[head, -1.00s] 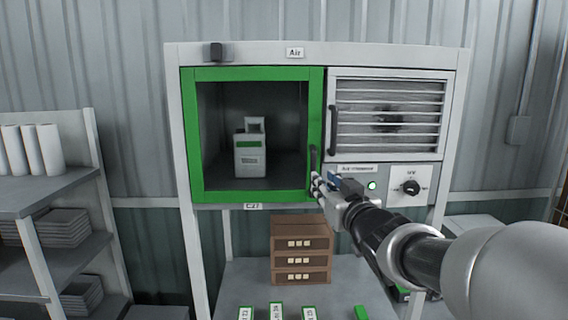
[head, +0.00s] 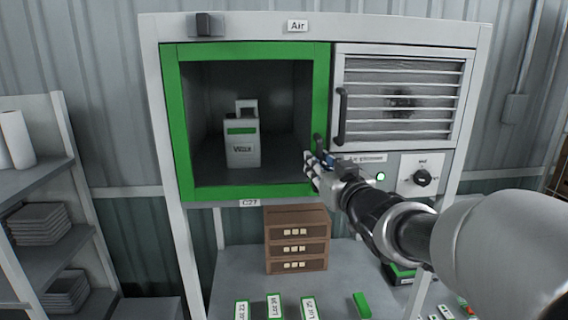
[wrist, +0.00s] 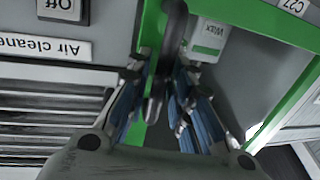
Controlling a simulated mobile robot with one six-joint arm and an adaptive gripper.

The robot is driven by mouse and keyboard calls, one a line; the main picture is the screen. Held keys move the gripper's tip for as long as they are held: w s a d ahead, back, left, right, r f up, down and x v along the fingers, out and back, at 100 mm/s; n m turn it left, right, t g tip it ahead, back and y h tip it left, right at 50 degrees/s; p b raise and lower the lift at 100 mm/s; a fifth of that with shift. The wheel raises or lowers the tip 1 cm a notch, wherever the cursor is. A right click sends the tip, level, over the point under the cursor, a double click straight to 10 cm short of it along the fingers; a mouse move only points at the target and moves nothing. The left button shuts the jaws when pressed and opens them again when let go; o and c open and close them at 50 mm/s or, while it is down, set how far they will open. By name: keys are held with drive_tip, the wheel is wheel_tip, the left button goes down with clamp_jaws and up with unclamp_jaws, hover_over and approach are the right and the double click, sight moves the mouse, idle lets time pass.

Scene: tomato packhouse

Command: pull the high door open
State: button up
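The high door has a green frame (head: 171,125) around a see-through pane, at the upper left of the white cabinet. It looks closed. Its dark upright handle (head: 317,145) is on the right side of the frame. My gripper (head: 311,168) is at the lower part of this handle. In the wrist view, which is upside down, the handle (wrist: 168,50) runs between the spread fingers of my gripper (wrist: 160,95). The fingers look open, with gaps beside the handle. The lower end of the handle is partly hidden in the head view.
A louvred panel (head: 400,105) with its own dark handle (head: 342,117) is to the right, above a knob (head: 422,177) and green light. A white box (head: 242,148) stands behind the door pane. Brown drawers (head: 297,240) stand below. Shelves (head: 40,180) are at left.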

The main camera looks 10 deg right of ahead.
clamp_jaws()
idle(0.3)
drive_tip(key=shift+f, duration=0.1)
